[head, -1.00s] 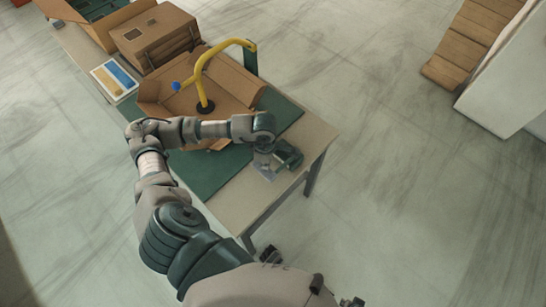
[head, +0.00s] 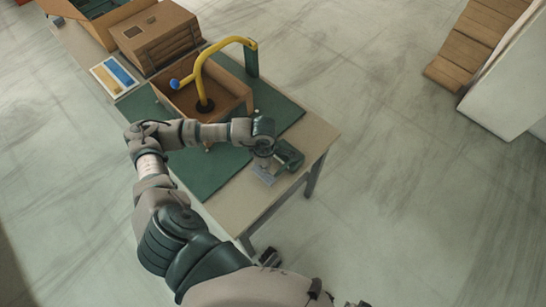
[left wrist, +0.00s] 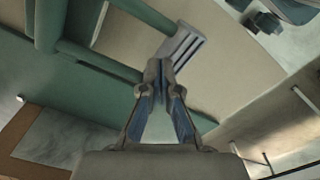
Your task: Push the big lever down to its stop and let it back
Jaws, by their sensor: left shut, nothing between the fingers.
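The big lever (head: 199,77) looks like a bent yellow bar with a blue ball knob (head: 174,83) at its left. Its top end meets a green post (head: 251,60), and a black round foot (head: 205,105) sits inside an open cardboard box (head: 238,98). My left gripper (head: 263,155) is in front and to the right of the box, apart from the lever. In the left wrist view its fingertips (left wrist: 158,70) are together with nothing between them, near a grey slotted plate (left wrist: 182,50). The lever cannot be made out there. My right gripper is not in view.
A green mat (head: 215,180) covers much of the table (head: 318,135). A dark green device (head: 289,154) stands close right of my gripper.

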